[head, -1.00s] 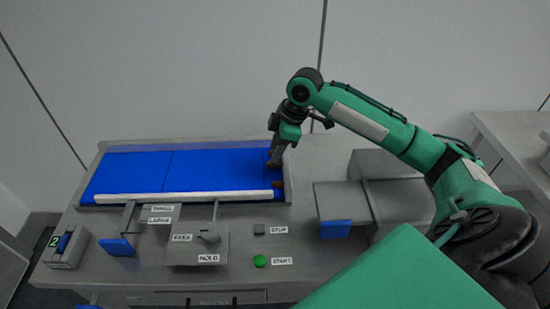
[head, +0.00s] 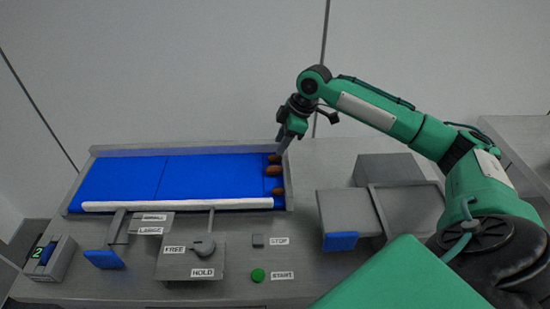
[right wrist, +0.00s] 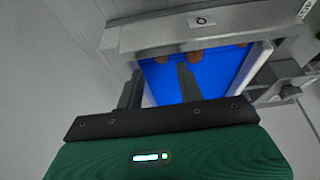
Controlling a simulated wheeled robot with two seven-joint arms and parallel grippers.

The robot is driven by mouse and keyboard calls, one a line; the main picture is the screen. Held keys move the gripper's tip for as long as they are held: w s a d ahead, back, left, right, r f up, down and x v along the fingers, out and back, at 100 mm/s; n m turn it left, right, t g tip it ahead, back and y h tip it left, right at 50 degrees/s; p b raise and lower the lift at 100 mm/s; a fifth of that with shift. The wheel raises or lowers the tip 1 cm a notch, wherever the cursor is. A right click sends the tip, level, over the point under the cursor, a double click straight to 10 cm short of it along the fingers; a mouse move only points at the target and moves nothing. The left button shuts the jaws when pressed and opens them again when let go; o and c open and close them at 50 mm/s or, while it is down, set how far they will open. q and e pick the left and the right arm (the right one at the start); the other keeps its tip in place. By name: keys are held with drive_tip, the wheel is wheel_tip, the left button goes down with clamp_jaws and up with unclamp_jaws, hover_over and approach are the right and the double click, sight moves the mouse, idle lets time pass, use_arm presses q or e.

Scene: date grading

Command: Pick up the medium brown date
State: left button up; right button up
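Three brown dates lie in a row at the right end of the blue belt (head: 200,178). The far one (head: 274,158) is dark and partly behind my gripper. The middle one (head: 273,170) looks larger and more reddish brown. The near one (head: 278,191) lies apart, towards the front rail. I cannot tell surely which is the medium one. My right gripper (head: 282,150) is above the far date. In the right wrist view its fingers (right wrist: 158,88) are apart with nothing between them, and a date (right wrist: 193,57) shows just beyond the fingertips. My left gripper is out of view.
A grey rim (head: 288,180) closes the belt's right end; a white rail (head: 180,203) runs along the front. A FREE/HOLD lever (head: 203,246), a STOP button (head: 258,240) and a green START button (head: 258,275) sit in front. Grey bins (head: 345,205) stand at right.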

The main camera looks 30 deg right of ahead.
sight(274, 156)
drive_tip(key=shift+a+f, duration=0.15)
drive_tip(key=shift+f, duration=0.25)
drive_tip(key=p+x, duration=0.1)
drive_tip(key=x, duration=0.3)
drive_tip(key=shift+f, duration=0.25)
drive_tip(key=shift+c, duration=0.3)
drive_tip(key=c, duration=0.4)
drive_tip(key=shift+c, duration=0.3)
drive_tip(key=shift+r, duration=0.15)
